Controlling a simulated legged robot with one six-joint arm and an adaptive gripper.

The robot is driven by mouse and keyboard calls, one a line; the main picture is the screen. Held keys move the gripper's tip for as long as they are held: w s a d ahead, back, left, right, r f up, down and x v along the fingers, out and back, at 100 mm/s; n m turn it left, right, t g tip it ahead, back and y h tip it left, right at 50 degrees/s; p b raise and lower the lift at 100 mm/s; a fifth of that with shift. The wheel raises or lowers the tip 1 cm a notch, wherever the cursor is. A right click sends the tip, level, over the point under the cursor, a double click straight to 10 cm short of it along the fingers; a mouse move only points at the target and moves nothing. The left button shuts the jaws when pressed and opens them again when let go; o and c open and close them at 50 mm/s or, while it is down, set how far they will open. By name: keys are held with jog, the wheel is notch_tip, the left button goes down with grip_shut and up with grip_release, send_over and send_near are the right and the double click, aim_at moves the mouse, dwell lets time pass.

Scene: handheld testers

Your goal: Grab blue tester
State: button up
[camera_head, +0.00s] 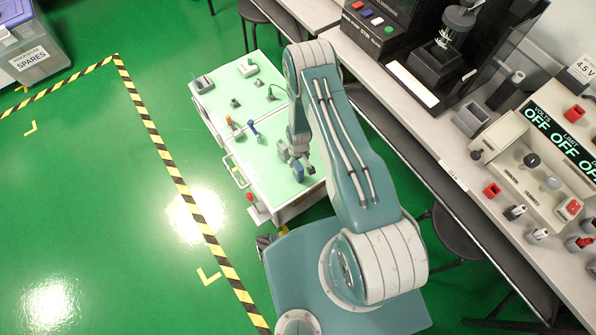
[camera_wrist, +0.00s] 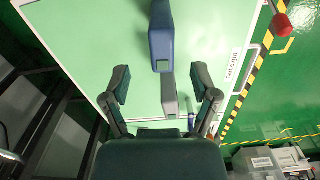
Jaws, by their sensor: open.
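A blue tester (camera_head: 297,171) stands on the pale green cart top, right by my gripper (camera_head: 291,156). In the wrist view the blue body (camera_wrist: 161,38) is at the top centre, with a grey block-like part just below it. My gripper (camera_wrist: 162,84) is open, with one dark finger on each side of the grey part and clear gaps on both sides. The blue body lies beyond the fingertips in the picture. Another, smaller blue piece (camera_head: 253,130) stands farther left on the cart; a small blue bit (camera_wrist: 190,122) also shows near the right finger.
The cart top (camera_head: 262,178) also holds an orange-topped item (camera_head: 229,121), a green-topped item (camera_head: 271,91) and grey blocks. A red-tipped item (camera_head: 250,198) is at its left edge. A crowded workbench (camera_head: 405,115) runs along the right. Green floor is open on the left.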

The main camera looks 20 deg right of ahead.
aim_at(298, 169)
notch_tip(298, 169, down, 8)
jog(key=shift+a+r, duration=0.15)
jog(key=shift+r, duration=0.1)
grip_shut()
dwell(0.3)
